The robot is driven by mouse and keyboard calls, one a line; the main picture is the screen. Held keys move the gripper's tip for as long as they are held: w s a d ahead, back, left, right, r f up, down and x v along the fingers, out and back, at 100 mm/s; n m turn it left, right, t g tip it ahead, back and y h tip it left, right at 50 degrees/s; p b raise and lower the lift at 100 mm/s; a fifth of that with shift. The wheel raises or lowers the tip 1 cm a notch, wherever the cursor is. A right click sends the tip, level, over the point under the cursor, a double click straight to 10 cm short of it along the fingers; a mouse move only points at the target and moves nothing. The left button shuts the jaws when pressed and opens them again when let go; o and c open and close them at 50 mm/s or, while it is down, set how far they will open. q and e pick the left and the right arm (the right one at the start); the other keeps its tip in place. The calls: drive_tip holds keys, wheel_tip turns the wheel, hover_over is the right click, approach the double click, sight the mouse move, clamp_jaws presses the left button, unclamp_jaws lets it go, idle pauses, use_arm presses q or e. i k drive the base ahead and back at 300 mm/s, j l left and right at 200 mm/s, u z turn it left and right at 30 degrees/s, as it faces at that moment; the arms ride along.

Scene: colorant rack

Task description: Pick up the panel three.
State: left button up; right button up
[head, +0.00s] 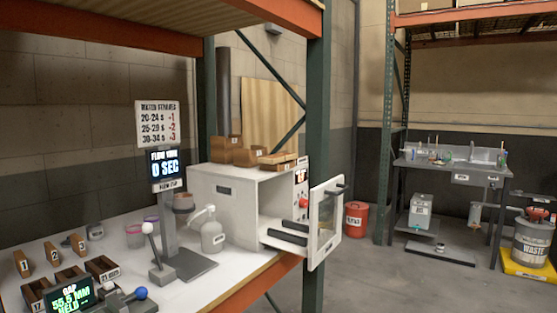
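A small upright wooden piece marked 3 (79,243) stands on the white bench (231,273) at the lower left. Similar pieces marked 2 (53,252) and 1 (24,262) stand in a row to its left. The pieces look apart from each other. The piece marked 3 is not covered by anything. Neither of my grippers shows in the head view.
Open wooden boxes (103,269) and a gap display (72,297) sit in front of the row. A lever stand (183,264), white bottle (212,235) and cabinet with open door (326,222) are to the right. A green rack post (316,150) rises at the bench's edge.

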sight(275, 158)
drive_tip(key=i+l+u, duration=0.1)
drive_tip(key=u, duration=0.35)
drive_tip(key=l+u, duration=0.2)
drive_tip(key=u, duration=0.25)
drive_tip(key=i+l+u, duration=0.1)
drive_tip(key=u, duration=0.35)
drive_tip(key=l+u, duration=0.25)
drive_tip(key=l, duration=0.25)
drive_tip(key=l+u, duration=0.25)
drive_tip(key=l, duration=0.25)
drive_tip(key=l+u, duration=0.1)
drive_tip(key=l, duration=0.4)
drive_tip(key=k+l+u, duration=0.1)
drive_tip(key=l, duration=0.35)
